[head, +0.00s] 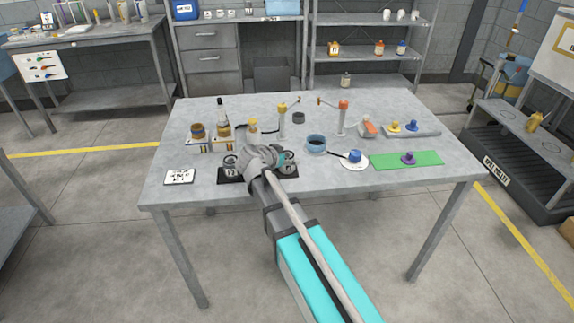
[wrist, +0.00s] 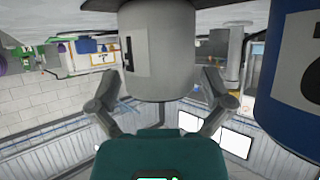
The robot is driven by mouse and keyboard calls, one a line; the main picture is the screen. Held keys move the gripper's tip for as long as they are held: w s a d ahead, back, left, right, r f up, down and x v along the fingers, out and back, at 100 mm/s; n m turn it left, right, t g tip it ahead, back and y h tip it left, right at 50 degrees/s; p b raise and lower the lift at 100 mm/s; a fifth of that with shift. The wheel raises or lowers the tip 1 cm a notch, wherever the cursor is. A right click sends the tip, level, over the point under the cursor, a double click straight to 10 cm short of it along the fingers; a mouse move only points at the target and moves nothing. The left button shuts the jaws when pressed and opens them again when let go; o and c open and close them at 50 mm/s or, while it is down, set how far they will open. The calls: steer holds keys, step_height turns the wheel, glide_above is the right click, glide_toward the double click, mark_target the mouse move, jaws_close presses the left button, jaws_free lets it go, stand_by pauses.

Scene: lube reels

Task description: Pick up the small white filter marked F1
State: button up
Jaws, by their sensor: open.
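In the head view, a black mat (head: 226,179) lies at the table's front left. A filter (head: 231,163) with a pale label stands at its left end and another (head: 290,166) at its right end; their marks are too small to read. My gripper (head: 262,157) is over the mat's middle and hides what is there. In the wrist view, an off-white cylinder (wrist: 165,45) with a white label stands between my open gripper's fingers (wrist: 165,88). I see no clear grip on it. Its label is seen edge-on, so I cannot read it. A large blue cylinder (wrist: 296,75) is close at right.
Two posts with yellow (head: 282,107) and orange (head: 344,104) tops stand behind. A white card (head: 180,177) lies at left. The table's front right is clear.

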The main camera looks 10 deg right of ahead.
steer(key=shift+c, duration=0.3)
steer(key=c, duration=1.1)
